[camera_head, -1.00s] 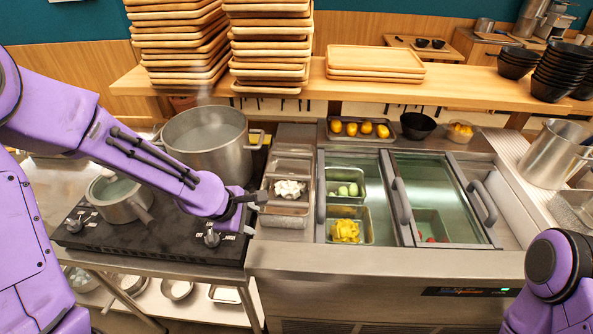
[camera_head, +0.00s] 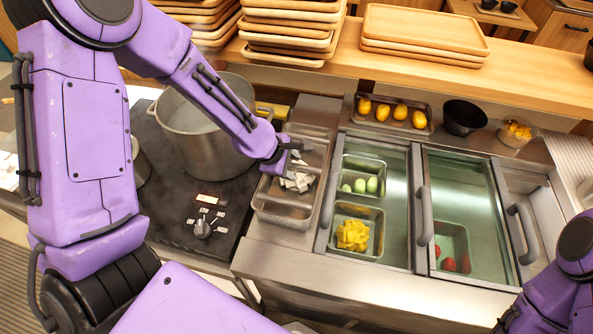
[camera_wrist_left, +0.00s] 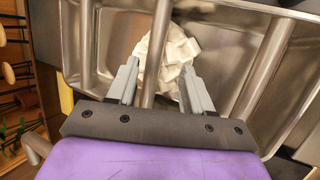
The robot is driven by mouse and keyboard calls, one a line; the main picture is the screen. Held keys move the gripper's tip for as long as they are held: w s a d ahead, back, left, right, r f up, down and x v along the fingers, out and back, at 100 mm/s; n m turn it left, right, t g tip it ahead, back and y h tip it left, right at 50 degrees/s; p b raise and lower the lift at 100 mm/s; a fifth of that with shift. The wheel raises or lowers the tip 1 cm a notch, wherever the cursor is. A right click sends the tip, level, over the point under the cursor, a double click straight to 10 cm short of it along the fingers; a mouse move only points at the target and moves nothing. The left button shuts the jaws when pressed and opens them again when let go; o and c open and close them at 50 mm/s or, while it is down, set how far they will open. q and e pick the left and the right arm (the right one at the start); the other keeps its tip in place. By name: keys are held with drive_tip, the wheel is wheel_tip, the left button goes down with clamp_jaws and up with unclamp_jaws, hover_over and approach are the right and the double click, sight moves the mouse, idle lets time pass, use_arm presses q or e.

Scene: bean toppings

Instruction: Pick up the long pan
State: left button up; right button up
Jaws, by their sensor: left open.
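My left gripper (camera_head: 298,150) is open over the pans. Contact with the rim cannot be told. My right gripper is outside the views; only part of its arm shows.
A large pot (camera_head: 203,130) stands on the black stove (camera_head: 185,200) left of the pans. The cold counter with glass lids and handles (camera_head: 424,215) is on the right. A tray of yellow items (camera_head: 395,113) and a black bowl (camera_head: 464,117) sit behind it. Stacked wooden trays line the shelf.

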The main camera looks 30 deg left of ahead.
sight(296, 165)
use_arm(q)
drive_tip(key=x, duration=0.2)
drive_tip(key=p+x, duration=0.1)
drive_tip(key=x, duration=0.2)
drive_tip(key=shift+w+a+p, duration=0.2)
drive_tip(key=shift+w+p, duration=0.1)
drive_tip(key=shift+w, duration=0.25)
drive_tip(key=shift+f, duration=0.25)
drive_tip(key=shift+d, duration=0.1)
drive_tip(key=shift+s, duration=0.1)
drive_tip(key=shift+f, duration=0.1)
drive_tip(key=shift+c, duration=0.9)
clamp_jaws()
